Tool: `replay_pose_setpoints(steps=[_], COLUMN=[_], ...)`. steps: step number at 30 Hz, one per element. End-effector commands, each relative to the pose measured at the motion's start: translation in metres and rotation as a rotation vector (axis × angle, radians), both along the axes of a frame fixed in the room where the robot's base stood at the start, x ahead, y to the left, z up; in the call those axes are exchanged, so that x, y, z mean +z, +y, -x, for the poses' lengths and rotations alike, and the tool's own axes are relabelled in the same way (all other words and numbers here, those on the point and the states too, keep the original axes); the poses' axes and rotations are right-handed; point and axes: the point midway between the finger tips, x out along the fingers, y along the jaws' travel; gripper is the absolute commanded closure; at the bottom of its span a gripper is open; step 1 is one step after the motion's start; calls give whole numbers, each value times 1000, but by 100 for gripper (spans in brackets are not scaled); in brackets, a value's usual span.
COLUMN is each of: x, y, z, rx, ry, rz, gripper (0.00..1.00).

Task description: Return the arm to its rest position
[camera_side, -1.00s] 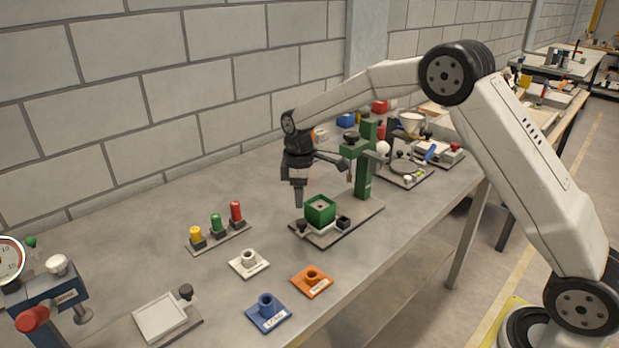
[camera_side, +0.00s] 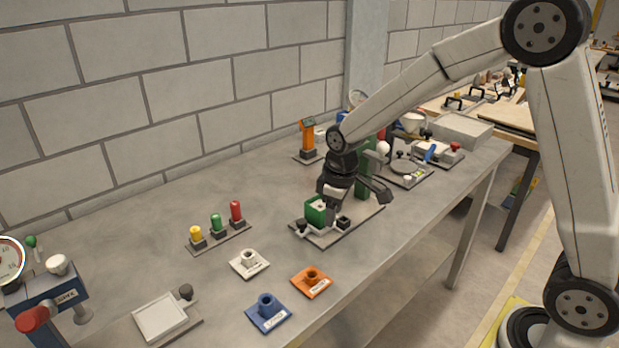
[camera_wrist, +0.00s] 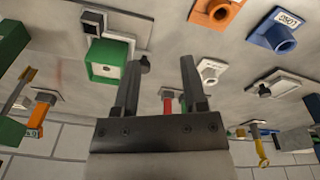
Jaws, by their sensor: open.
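My gripper (camera_side: 353,194) hangs in front of the green post (camera_side: 366,170) in the side view, over the back part of the grey base plate. It partly hides the post and the green box (camera_side: 315,212). In the wrist view my gripper (camera_wrist: 160,82) has its two fingers well apart with nothing between them. The green box also shows in the wrist view (camera_wrist: 106,62), to the left of the fingers and apart from them. My arm reaches in from the right, with its elbow at the top right of the side view.
Yellow, green and red pegs (camera_side: 216,222) stand on a strip at the left. White (camera_side: 249,262), orange (camera_side: 312,281) and blue (camera_side: 268,312) socket plates lie at the front. An orange-topped stand (camera_side: 308,140) is behind my gripper. Bare table lies at the left back.

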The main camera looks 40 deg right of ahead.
Motion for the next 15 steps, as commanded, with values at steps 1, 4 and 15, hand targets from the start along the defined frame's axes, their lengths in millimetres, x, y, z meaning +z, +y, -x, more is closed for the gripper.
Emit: replay_pose_setpoints(steps=[1,4,15], x=[1,0,-10], y=[0,0,0], z=[12,34,119], rx=[-30,-94,-322], ry=[-10,-30,-97], rz=[-3,-12,-52], gripper=[45,45,45])
